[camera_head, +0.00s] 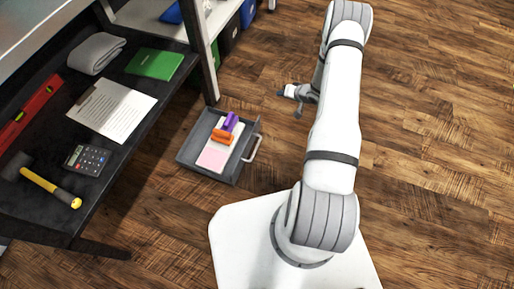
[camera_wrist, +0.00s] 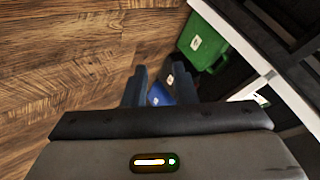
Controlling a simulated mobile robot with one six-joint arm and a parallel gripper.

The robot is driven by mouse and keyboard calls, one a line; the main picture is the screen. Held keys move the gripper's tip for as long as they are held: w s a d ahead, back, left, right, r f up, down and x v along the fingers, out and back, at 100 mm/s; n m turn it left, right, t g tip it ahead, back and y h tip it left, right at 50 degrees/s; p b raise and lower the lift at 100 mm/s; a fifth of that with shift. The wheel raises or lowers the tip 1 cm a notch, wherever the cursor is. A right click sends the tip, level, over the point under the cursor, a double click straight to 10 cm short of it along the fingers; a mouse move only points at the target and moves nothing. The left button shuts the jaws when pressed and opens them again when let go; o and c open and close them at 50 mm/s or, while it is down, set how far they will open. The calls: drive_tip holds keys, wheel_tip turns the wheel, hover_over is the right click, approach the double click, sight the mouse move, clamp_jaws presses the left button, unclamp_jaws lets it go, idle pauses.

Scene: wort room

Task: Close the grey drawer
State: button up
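The grey drawer (camera_head: 238,170) stands pulled out from under the dark workbench in the head view. Its light handle (camera_head: 257,148) faces right, towards the open floor. Inside lie a pink and white flat item (camera_head: 214,157), an orange item (camera_head: 222,137) and a purple item (camera_head: 231,121). My gripper (camera_head: 283,94) is above and to the right of the drawer in the head view, apart from the handle. In the wrist view my gripper (camera_wrist: 158,72) has its two dark fingers apart, with no object held between them. The drawer is not clearly seen there.
The workbench shelf (camera_head: 125,165) holds a calculator (camera_head: 88,160), hammer (camera_head: 50,187), paper (camera_head: 110,108), green folder (camera_head: 154,64) and grey cloth (camera_head: 96,53). A green box (camera_wrist: 203,42) and blue box (camera_wrist: 159,95) show in the wrist view. Wooden floor (camera_head: 440,120) at right is clear.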

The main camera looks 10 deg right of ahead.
drive_tip(key=s+a+f+m+y, duration=0.2)
drive_tip(key=s+a+f+y, duration=0.2)
drive_tip(key=s+f, duration=0.6)
drive_tip(key=m+t+y, duration=0.1)
drive_tip(key=m+y, duration=0.1)
drive_tip(key=y, duration=0.2)
approach(257, 147)
drive_tip(key=f+x, duration=0.1)
drive_tip(key=x, duration=0.2)
drive_tip(key=b+x, duration=0.1)
drive_tip(key=x, duration=0.2)
drive_tip(key=b+x, duration=0.1)
drive_tip(key=x, duration=0.3)
drive_tip(key=shift+a+r, duration=0.15)
drive_tip(key=shift+r, duration=0.05)
clamp_jaws()
